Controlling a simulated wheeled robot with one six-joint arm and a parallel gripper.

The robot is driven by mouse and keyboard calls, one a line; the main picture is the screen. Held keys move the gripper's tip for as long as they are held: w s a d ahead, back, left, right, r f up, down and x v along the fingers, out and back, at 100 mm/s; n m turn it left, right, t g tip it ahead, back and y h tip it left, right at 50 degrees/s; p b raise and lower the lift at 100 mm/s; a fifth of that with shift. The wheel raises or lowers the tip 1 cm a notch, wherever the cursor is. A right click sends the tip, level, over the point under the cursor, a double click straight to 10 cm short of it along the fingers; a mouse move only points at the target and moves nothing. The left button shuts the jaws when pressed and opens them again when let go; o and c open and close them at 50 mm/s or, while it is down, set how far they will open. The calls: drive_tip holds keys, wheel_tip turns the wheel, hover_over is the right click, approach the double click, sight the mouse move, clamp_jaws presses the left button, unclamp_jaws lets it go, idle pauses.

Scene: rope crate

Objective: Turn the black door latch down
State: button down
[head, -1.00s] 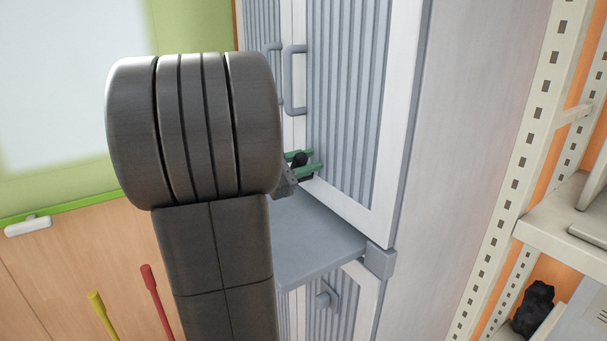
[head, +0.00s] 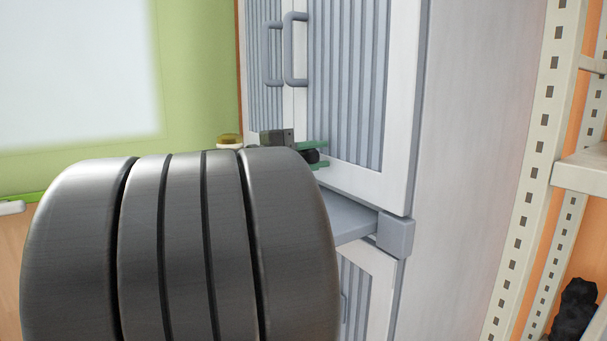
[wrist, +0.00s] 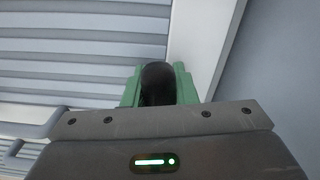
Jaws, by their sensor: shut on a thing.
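The black door latch (wrist: 158,80) sits between the green fingers of my gripper (wrist: 156,88) in the wrist view. In the head view my gripper (head: 314,156) is at the lower left of the upper cabinet door (head: 340,90), with the dark latch (head: 311,156) between its fingers. The fingers are shut on the latch. My arm hides part of the gripper and the lower door area, and the latch's exact angle cannot be told.
Two grey handles (head: 294,50) stand on the cabinet doors above my gripper. A grey ledge (head: 352,219) runs below the door. A metal shelf post (head: 540,150) and a black lumpy object (head: 574,312) are at the right.

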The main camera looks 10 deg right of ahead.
drive_tip(key=shift+f+m+b, duration=0.65)
drive_tip(key=shift+m+b, duration=0.35)
drive_tip(key=shift+b, duration=0.45)
drive_tip(key=c, duration=1.2)
unclamp_jaws()
drive_tip(key=shift+o, duration=0.2)
drive_tip(key=shift+a, duration=0.15)
drive_tip(key=p+v, duration=0.1)
drive_tip(key=v, duration=1.2)
drive_tip(key=shift+s+a+r+p, duration=0.1)
drive_tip(key=shift+s+a+p, duration=0.15)
drive_tip(key=shift+p, duration=0.15)
drive_tip(key=shift+w, duration=0.1)
drive_tip(key=b+x, duration=0.2)
drive_tip(key=x, duration=1.1)
drive_tip(key=shift+w+d, duration=0.1)
drive_tip(key=shift+d, duration=0.3)
drive_tip(key=shift+a, duration=0.1)
